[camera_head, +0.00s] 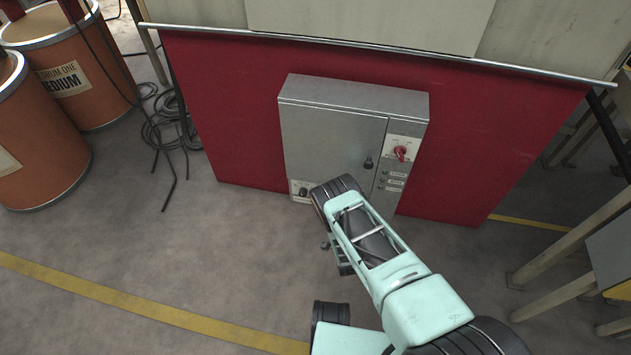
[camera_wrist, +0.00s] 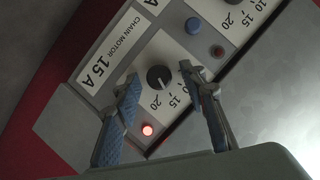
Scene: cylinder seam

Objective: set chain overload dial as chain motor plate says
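In the wrist view, the chain motor plate (camera_wrist: 107,52) reads "CHAIN MOTOR 15 A". Beside it is a black round dial (camera_wrist: 158,77) on a white scale marked 10, 15 and 20. A pale mark shows on the dial, but I cannot tell exactly which number it points to. My gripper (camera_wrist: 159,76) is open, with one blue-padded finger on each side of the dial; contact is not clear. In the head view, the grey cabinet (camera_head: 330,135) stands against a red panel, and my arm hides the gripper and part of the cabinet's lower edge.
A red lamp (camera_wrist: 147,129) glows near the dial. A blue button (camera_wrist: 193,25) and a dark red round part (camera_wrist: 217,51) sit nearby. Another scale with 15 and 20 is partly out of frame. A red switch (camera_head: 401,152) is on the cabinet's right side.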

